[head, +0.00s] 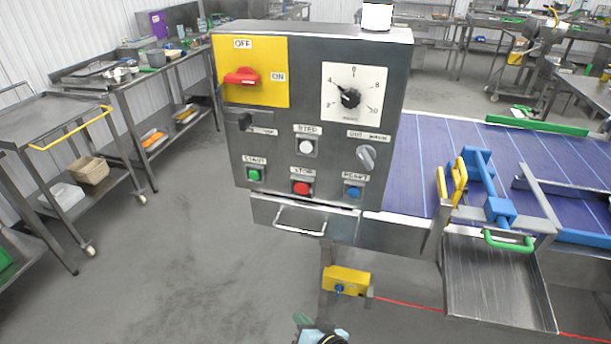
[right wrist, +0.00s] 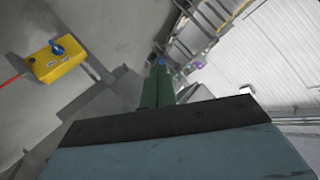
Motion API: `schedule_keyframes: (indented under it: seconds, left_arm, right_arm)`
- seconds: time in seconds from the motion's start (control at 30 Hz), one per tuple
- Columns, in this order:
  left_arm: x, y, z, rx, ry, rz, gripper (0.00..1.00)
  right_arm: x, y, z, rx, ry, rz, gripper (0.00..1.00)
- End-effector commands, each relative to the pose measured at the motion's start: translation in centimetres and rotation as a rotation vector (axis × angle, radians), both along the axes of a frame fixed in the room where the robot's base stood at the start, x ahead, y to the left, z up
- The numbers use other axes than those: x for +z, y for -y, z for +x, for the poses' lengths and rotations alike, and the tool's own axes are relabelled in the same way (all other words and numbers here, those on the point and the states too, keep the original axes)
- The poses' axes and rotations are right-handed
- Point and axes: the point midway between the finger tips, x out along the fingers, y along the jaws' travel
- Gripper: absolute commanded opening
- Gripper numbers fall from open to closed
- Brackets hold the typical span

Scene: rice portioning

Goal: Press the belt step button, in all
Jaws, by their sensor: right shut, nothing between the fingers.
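The belt step button is the white round button (head: 306,147) under the STEP label, in the middle of the grey control box (head: 400,75) in the head view. My right gripper (head: 302,320) shows at the bottom edge of the head view, well below the control box and apart from it. In the right wrist view its green fingers (right wrist: 158,85) are together with nothing between them. The step button is not visible in the right wrist view. My left gripper is in neither view.
The box also carries a green START button (head: 254,175), a red STOP button (head: 301,188), a blue RESET button (head: 353,192), a dial (head: 350,97) and a red switch (head: 241,77). A drawer handle (head: 300,221) juts out below. The purple belt (head: 415,165) runs right.

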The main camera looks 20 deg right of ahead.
Motion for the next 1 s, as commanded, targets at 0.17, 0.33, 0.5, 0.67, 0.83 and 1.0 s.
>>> schedule_keyframes:
  seconds: [0.17, 0.33, 0.5, 0.67, 0.83, 1.0]
  left_arm:
    - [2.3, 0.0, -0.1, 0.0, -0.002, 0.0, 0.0]
    - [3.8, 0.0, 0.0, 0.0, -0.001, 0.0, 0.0]
    - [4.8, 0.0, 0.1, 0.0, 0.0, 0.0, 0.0]
    - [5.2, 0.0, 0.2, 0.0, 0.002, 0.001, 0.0]
    - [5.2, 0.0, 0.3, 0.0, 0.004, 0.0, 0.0]
    - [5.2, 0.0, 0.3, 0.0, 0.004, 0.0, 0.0]
  right_arm:
    - [12.7, -0.6, 4.6, -0.066, 0.206, 0.175, 0.0]
    - [23.8, -0.4, 6.6, -0.109, 0.381, 0.335, 0.0]
    - [31.6, 0.2, 7.0, -0.128, 0.502, 0.456, 0.0]
    - [34.9, 0.6, 6.8, -0.135, 0.557, 0.512, 0.0]
    - [35.5, 0.6, 6.8, -0.136, 0.567, 0.522, 0.0]
    - [35.4, 0.6, 6.8, -0.136, 0.566, 0.521, 0.0]
